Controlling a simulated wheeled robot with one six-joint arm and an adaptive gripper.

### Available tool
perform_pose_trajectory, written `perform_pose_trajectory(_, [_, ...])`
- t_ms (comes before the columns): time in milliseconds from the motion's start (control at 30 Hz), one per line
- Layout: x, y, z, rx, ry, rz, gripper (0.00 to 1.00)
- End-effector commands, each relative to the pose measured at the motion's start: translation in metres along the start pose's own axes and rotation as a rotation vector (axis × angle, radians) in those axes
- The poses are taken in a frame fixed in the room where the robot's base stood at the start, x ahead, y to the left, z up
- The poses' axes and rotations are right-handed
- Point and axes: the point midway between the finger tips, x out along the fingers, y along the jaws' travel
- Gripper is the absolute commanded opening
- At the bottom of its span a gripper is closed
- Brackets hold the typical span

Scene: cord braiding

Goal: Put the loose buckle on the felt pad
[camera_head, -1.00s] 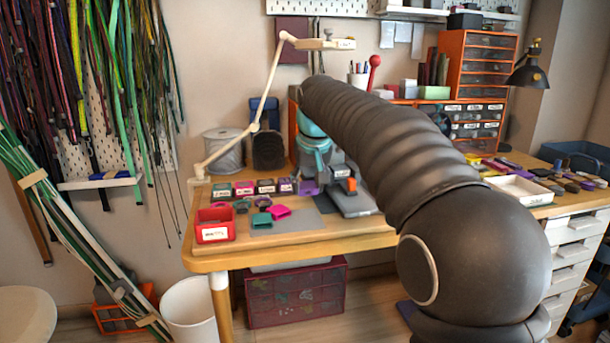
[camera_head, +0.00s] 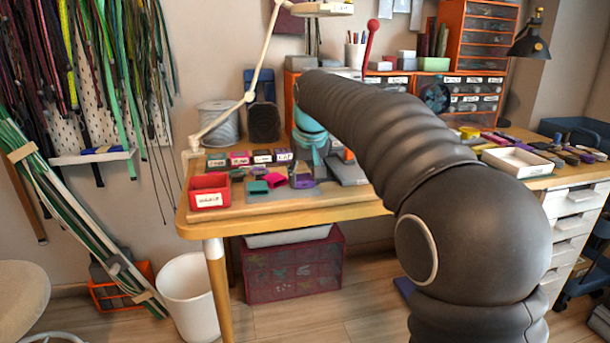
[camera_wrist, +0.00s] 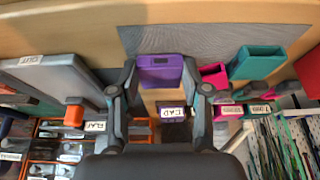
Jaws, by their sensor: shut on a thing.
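The loose buckle is a purple block (camera_wrist: 160,71). My gripper (camera_wrist: 161,82) is shut on it, with one finger on each side, in the wrist view. In the head view the purple buckle (camera_head: 302,181) shows below my teal-banded wrist, over or close to the pad's right part. The felt pad is a grey sheet (camera_wrist: 220,38) near the table's front edge; it also shows in the head view (camera_head: 275,198). A pink buckle (camera_wrist: 213,76) and a teal buckle (camera_wrist: 257,62) lie at the pad's edge. I cannot tell whether the purple buckle touches the pad.
A row of small labelled boxes (camera_head: 239,158) stands behind the pad. A red bin (camera_head: 209,190) stands to its left. A grey device (camera_wrist: 55,78) with an orange part is close beside my gripper in the wrist view. The pad's front part is bare.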

Motion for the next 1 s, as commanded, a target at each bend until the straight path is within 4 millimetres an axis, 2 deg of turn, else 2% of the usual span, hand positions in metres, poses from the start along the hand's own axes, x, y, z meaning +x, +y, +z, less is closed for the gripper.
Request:
perform_pose_trajectory(867, [0.0053,0.0000,0.0021,0.000,0.001,0.000,0.22])
perform_pose_trajectory(900, [0.0053,0.0000,0.0021,0.000,0.001,0.000,0.54])
perform_pose_trajectory(1000, [0.0053,0.0000,0.0021,0.000,0.000,0.000,0.76])
